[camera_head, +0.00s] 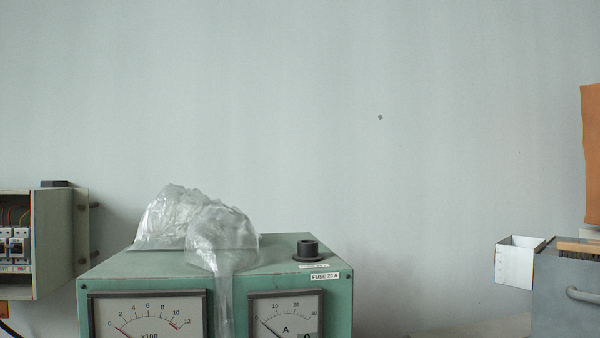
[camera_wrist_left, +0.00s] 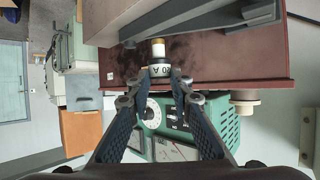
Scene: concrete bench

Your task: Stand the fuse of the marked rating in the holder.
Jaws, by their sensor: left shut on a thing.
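The holder (camera_head: 307,249) is a dark round socket standing on the top right of a green meter box (camera_head: 225,258). A label (camera_head: 324,276) at the box's upper front edge reads "FUSE 20 A". In the left wrist view, my left gripper (camera_wrist_left: 161,84) is shut on a white fuse (camera_wrist_left: 160,70) with a brass-coloured end. Its print shows "0 A"; the leading digit is hard to read. The fuse is in front of a dark red surface (camera_wrist_left: 215,60); whether it touches that is unclear. Neither gripper shows in the head view.
A crumpled clear plastic bag (camera_head: 195,222) lies on the meter box left of the holder and hangs over its front. An open breaker box (camera_head: 50,240) is at left. A white bin (camera_head: 518,264) and grey case (camera_head: 570,295) are at right.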

